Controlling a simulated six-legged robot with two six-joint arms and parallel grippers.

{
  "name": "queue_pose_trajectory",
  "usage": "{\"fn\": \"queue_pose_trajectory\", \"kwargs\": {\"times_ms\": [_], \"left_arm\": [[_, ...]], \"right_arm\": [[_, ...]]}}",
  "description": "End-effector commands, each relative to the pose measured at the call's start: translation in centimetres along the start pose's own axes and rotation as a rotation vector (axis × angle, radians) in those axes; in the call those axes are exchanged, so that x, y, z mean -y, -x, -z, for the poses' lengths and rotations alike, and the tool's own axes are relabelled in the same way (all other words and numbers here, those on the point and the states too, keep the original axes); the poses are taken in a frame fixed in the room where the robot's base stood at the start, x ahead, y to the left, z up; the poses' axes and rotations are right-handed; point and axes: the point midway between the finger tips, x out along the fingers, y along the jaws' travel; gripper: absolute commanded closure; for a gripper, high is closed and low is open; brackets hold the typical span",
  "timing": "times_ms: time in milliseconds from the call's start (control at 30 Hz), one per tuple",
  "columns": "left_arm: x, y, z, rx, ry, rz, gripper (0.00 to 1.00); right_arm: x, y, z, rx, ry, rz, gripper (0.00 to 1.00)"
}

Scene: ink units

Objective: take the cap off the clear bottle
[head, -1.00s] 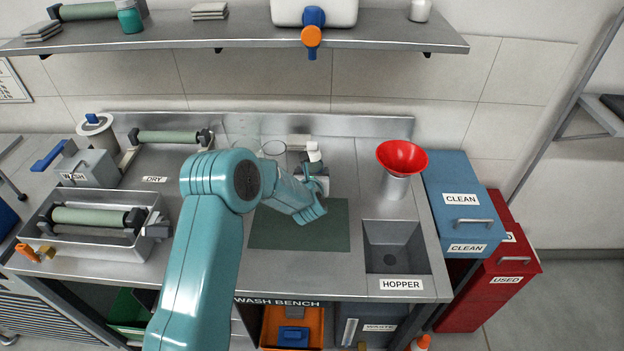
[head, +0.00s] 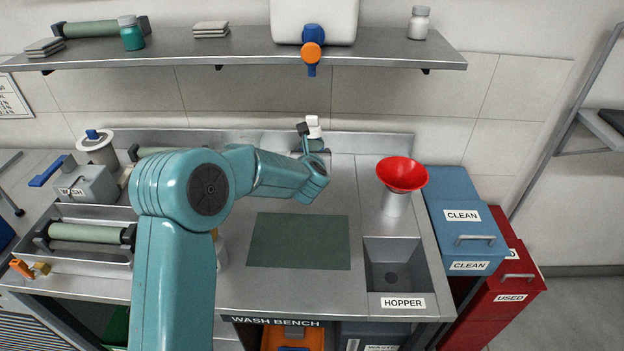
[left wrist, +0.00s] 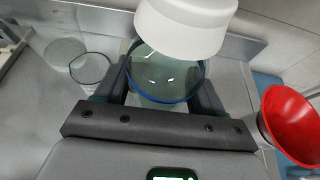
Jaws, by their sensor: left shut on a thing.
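The clear bottle (left wrist: 150,80) is between the two dark fingers of my left gripper (left wrist: 165,92) in the left wrist view. It has a clear, greenish body with a blue ring. The white cap (left wrist: 185,25) is above the body, close to the camera; the join between them is hidden. In the head view the white cap (head: 313,125) shows beyond my left gripper (head: 311,135), near the back of the bench. The bottle's body is mostly hidden there. My left gripper is shut on the bottle. My right gripper is not in view.
A green mat (head: 298,242) lies bare in front of my left arm. A red funnel (head: 402,174) and the hopper basin (head: 393,258) are to the right. A clear glass (left wrist: 90,68) stands left of the gripper. A shelf (head: 235,48) runs above the bench.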

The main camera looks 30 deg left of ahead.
Motion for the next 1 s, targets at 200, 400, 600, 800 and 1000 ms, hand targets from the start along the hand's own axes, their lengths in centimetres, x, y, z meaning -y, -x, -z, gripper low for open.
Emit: {"fn": "queue_pose_trajectory", "kwargs": {"times_ms": [200,400,600,800,1000], "left_arm": [[0.1,2.1,-5.1,0.006,0.002,0.001,0.83],[0.0,2.8,-6.9,0.002,0.0,-0.001,0.83],[0.0,2.9,-7.1,0.002,-0.001,-0.001,0.83],[0.0,2.9,-7.1,0.002,-0.001,-0.001,0.57],[0.0,2.9,-7.1,0.002,-0.001,-0.001,0.86]], "right_arm": [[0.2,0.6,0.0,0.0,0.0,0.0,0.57],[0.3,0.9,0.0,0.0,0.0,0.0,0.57],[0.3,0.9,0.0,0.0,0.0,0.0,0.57],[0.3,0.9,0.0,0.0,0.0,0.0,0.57],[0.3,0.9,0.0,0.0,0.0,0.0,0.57]]}}
